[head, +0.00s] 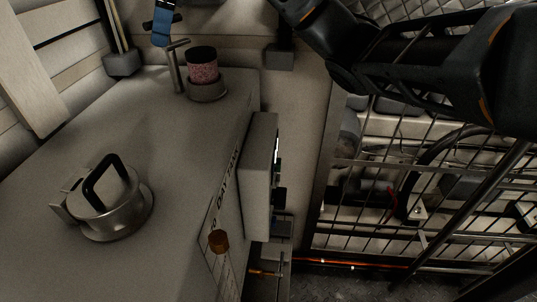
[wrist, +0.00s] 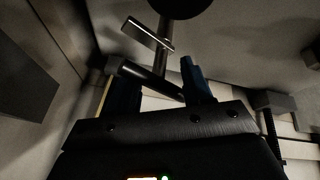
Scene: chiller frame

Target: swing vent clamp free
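The vent clamp (head: 174,68) is a thin upright metal post with a short crossbar, standing beside the vent at the back of the chiller top. The vent has a pink-red cylinder with a dark cap (head: 203,65) in a grey metal collar. In the wrist view the clamp's pale crossbar (wrist: 149,33) and stem show ahead of my fingers. My gripper (wrist: 160,90) has two blue fingers standing apart. A dark round bar (wrist: 150,78) crosses between them; I cannot tell whether they touch it. In the head view my gripper (head: 162,28) is above the clamp, partly cut off by the top edge.
A round metal lid with a black handle (head: 105,200) sits on the near left of the chiller top (head: 190,140). An orange-brown knob (head: 218,241) and a grey box (head: 260,165) are on its right side. A wire mesh cage (head: 350,200) stands at right. Walls close in behind.

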